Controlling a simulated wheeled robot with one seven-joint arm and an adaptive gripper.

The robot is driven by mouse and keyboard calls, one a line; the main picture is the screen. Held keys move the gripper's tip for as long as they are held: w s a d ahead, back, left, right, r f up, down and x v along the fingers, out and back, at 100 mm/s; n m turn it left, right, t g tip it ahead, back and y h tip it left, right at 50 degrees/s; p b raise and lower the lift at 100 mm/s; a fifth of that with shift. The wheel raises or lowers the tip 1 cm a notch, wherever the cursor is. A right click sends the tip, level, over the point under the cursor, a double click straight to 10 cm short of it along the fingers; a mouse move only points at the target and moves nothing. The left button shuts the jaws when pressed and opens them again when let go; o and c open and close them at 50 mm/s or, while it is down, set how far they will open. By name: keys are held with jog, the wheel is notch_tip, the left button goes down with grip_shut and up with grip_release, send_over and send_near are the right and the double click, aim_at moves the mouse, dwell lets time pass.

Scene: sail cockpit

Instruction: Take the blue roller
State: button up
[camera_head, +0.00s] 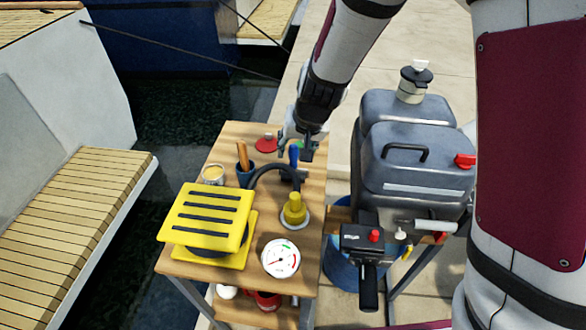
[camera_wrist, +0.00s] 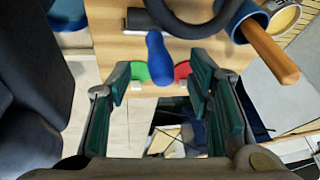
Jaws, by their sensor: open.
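The blue roller shows in the head view as a blue handle (camera_head: 294,153) near the far part of the small wooden table, beside my gripper. In the wrist view its blue handle (camera_wrist: 160,58) points toward me between my fingertips, with a dark piece behind it that may be its head. My gripper (camera_wrist: 160,80) is open, with a green-padded finger on either side of the handle's line and a gap on both sides. In the head view my gripper (camera_head: 299,146) hangs over the table's far end and its fingers are partly hidden.
A yellow pump (camera_head: 208,218) with a black hose fills the table's near left. A gauge (camera_head: 281,258), a yellow fitting (camera_head: 294,209) and a blue cup (camera_head: 245,174) with a wooden handle stand close by. A red disc (camera_head: 266,144) lies at the far edge. A grey outboard motor (camera_head: 415,160) stands right.

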aim_at(293, 164)
jog(key=b+x, duration=0.1)
jog(key=x, duration=0.3)
jog(key=shift+f, duration=0.1)
grip_shut()
